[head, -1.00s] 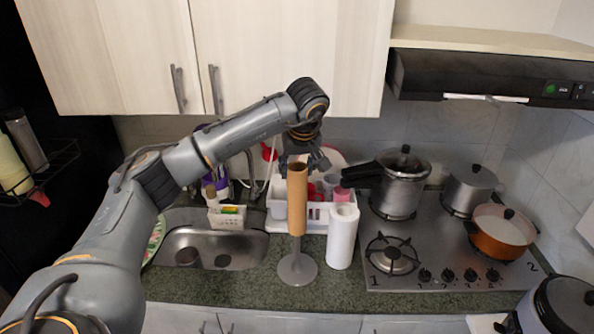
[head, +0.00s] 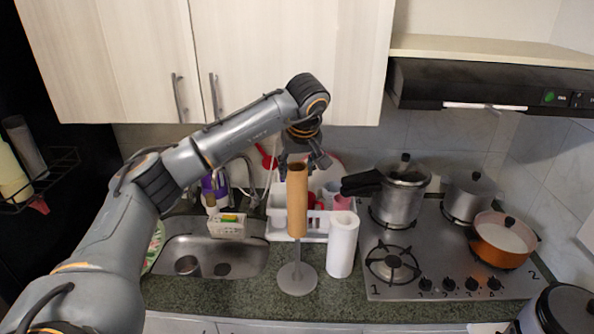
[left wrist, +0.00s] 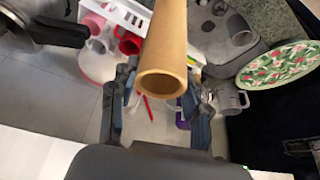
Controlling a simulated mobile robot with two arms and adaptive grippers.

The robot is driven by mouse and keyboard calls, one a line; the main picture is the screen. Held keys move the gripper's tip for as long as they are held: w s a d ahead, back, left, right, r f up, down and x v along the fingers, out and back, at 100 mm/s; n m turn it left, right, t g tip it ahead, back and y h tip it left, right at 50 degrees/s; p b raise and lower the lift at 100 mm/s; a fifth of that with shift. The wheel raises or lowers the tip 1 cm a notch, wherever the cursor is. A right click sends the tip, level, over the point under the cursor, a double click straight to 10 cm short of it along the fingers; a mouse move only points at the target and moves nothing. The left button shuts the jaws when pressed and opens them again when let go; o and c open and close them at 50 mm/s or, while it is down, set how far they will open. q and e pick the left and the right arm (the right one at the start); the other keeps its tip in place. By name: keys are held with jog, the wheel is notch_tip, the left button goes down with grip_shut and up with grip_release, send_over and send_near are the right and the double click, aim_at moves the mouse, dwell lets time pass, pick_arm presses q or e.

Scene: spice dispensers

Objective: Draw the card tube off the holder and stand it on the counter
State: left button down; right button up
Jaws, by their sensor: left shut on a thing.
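The brown card tube (head: 297,200) stands upright over the holder (head: 297,278), a grey round base with a thin post. A length of bare post shows between the tube's lower end and the base. Whether the post still reaches inside the tube is hidden. My left gripper (head: 307,161) is shut on the tube near its upper end, coming from behind it. In the left wrist view the tube (left wrist: 163,50) lies between the two fingers (left wrist: 158,108), its open end facing the camera. My right gripper is not in view.
A white paper roll (head: 342,243) stands close to the right of the holder. The hob (head: 430,275) with pots is further right. A sink (head: 210,255) lies left, and a white rack (head: 279,222) with cups stands behind. Green counter (head: 240,290) is bare in front.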

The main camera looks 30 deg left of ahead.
pick_arm(q)
notch_tip(320, 180, up, 7)
jog(key=shift+r, duration=0.15)
dwell(2.8)
notch_tip(320, 180, up, 4)
dwell(0.7)
dwell(0.3)
